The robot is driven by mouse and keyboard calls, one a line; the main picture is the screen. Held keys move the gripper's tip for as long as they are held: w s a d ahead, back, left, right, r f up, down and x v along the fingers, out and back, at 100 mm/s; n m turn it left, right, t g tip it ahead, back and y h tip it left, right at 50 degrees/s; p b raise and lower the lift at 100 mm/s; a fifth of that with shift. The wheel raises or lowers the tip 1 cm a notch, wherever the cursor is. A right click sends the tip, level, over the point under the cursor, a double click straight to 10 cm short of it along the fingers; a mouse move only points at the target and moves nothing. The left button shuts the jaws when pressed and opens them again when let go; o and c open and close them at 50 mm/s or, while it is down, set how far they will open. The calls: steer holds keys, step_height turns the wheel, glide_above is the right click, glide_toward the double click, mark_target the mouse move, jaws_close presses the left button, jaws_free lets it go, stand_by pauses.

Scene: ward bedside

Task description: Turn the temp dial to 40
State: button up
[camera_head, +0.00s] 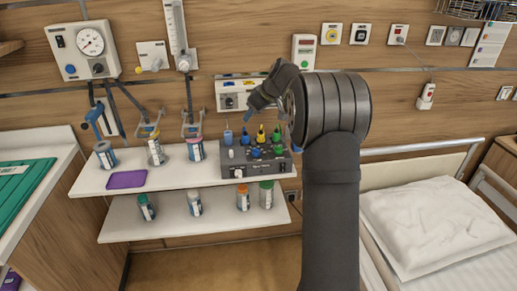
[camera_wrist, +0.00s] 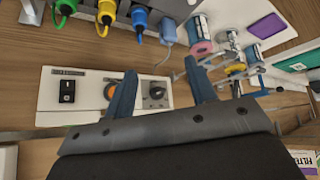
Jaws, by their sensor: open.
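A white wall panel (camera_head: 229,98) is mounted above the shelf, partly hidden by my gripper (camera_head: 250,109) in the head view. In the wrist view the panel (camera_wrist: 92,80) carries a black rocker switch (camera_wrist: 67,91), an orange round part (camera_wrist: 115,86) and a dark round dial (camera_wrist: 156,94). The dial appears between my two blue fingers (camera_wrist: 160,66), which are spread apart with nothing held. The left finger partly covers the orange part. I cannot tell whether the fingers touch the panel. The dial's markings and setting are too small to read.
A grey box (camera_head: 234,171) with coloured plugs stands on the upper white shelf (camera_head: 90,183), below the panel. Several bottles and a purple pad (camera_head: 127,179) are to its left. A gauge unit (camera_head: 83,50) hangs on the left wall. A bed with a pillow (camera_head: 420,220) stands right.

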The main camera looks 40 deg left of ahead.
mark_target(256, 151)
steer(key=w+d+g+h, duration=0.1)
steer(key=d+h, duration=0.2)
steer(key=d, duration=0.4)
steer(key=x, duration=1.7)
steer(key=shift+w+a, duration=0.1)
steer(key=shift+w, duration=0.1)
steer(key=c, duration=1)
